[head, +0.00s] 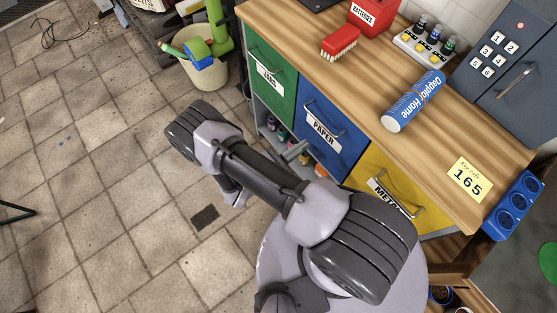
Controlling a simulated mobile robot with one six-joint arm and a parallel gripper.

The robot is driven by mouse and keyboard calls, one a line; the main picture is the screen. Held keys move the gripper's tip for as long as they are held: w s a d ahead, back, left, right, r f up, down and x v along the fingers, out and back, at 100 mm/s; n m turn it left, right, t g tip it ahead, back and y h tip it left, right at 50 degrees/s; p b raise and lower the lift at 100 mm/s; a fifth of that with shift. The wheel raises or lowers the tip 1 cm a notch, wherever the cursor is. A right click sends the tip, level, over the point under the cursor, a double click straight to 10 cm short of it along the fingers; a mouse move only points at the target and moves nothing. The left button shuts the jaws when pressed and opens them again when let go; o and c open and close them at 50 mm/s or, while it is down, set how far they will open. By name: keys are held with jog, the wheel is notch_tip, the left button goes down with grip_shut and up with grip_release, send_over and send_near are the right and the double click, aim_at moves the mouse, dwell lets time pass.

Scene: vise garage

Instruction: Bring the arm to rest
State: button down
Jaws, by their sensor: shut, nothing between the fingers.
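My arm (265,178) shows in the head view, grey with dark joint caps. It runs from the lower right up to a joint at the upper left. It is folded there, and a light grey part bends down behind the long link. My gripper cannot be made out; the arm's own links cover the area behind them. No object is seen held by the arm.
A wooden workbench (452,145) has green, blue and yellow drawers (328,128) close beside my arm. A bin (203,75) is behind; tiled floor (90,200) at left is mostly clear.

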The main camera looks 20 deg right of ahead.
jog(key=v, duration=0.6)
notch_tip(320, 180, up, 19)
jog(key=m+g+y, duration=0.6)
jog(key=m+g, duration=0.4)
jog(key=m, duration=0.3)
jog(key=s+a+r+m+t+y, duration=0.1)
jog(key=s+r+m+t+y, duration=0.2)
jog(key=r, duration=0.4)
jog(key=s+a+r+m+t+y, duration=0.2)
jog(key=r+m+t+y, duration=0.1)
jog(key=r+m+y, duration=0.2)
jog(key=s+a+r+m+t+y, duration=0.1)
jog(key=s+r+m+t+y, duration=0.2)
jog(key=r, duration=0.7)
jog(key=shift+s+a+m+t+y+p, duration=0.3)
jog(key=shift+a+m+y, duration=0.1)
jog(key=shift+m+y, duration=0.7)
